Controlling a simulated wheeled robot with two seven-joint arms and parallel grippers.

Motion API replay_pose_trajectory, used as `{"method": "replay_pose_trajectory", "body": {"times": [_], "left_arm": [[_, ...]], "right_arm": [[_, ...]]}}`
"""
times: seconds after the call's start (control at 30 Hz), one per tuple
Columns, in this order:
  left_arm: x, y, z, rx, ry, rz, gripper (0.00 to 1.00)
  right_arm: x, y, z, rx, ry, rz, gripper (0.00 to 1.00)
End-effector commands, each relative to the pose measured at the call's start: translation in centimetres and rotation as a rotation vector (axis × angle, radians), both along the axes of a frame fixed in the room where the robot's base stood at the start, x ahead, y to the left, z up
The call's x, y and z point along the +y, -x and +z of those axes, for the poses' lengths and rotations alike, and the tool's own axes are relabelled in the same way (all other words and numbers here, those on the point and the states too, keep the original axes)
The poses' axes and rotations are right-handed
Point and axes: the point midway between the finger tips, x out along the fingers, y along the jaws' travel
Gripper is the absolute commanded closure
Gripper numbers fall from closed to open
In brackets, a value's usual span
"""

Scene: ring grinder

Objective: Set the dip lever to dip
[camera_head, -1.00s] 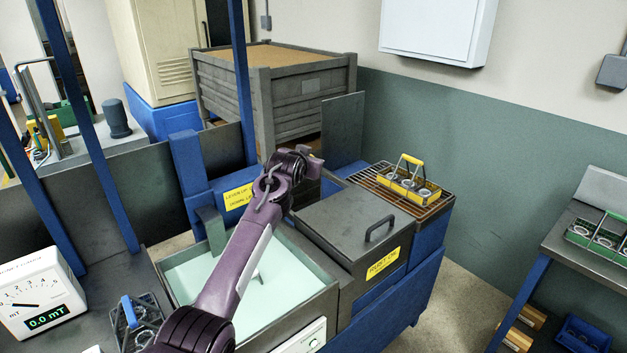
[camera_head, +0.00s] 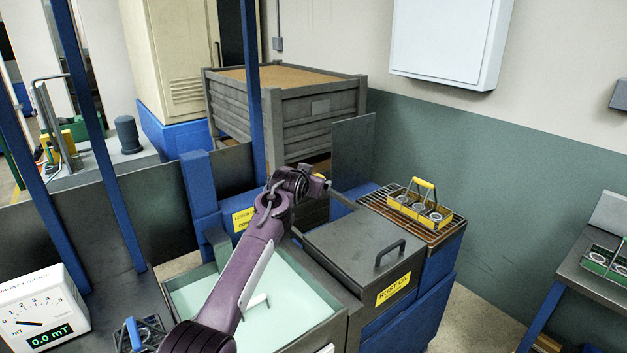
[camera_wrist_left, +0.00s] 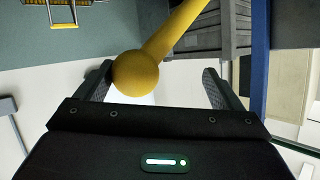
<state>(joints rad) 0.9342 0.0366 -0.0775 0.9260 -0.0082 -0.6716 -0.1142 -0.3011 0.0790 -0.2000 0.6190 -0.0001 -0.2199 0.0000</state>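The dip lever's yellow ball knob (camera_wrist_left: 135,73) and its yellow rod (camera_wrist_left: 172,30) fill the upper middle of the left wrist view. My left gripper (camera_wrist_left: 158,78) is open, with the knob between its fingers, close to the left finger and apart from the right one. I cannot tell whether the knob touches the left finger. In the head view my left arm reaches over the pale tank, and its wrist hides most of the lever and fingers. A yellow lever label (camera_head: 243,220) sits behind the arm, partly covered. My right gripper is not in view.
The open tank (camera_head: 335,328) holds pale green liquid. Right of it is a lidded grey box (camera_head: 345,240) with a handle. A yellow carrier (camera_head: 420,208) with rings stands on a grate (camera_head: 445,232). A meter (camera_head: 42,310) reads 0.0 mT at left.

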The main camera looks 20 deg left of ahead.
Motion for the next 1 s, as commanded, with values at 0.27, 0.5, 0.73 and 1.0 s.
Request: {"method": "replay_pose_trajectory", "body": {"times": [0.27, 0.5, 0.73, 1.0], "left_arm": [[0.2, 0.0, -0.2, 0.004, -0.001, 0.004, 0.16], [0.0, 0.3, -0.1, 0.002, -0.001, 0.001, 0.16], [0.0, 2.2, 0.5, 0.001, -0.001, 0.0, 0.16], [0.0, 5.5, 1.9, 0.0, -0.003, 0.001, 0.16]], "right_arm": [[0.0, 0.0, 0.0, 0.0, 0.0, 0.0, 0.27], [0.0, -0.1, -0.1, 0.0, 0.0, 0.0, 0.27], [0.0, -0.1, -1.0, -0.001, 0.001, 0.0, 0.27], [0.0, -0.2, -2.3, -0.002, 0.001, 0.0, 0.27]]}}
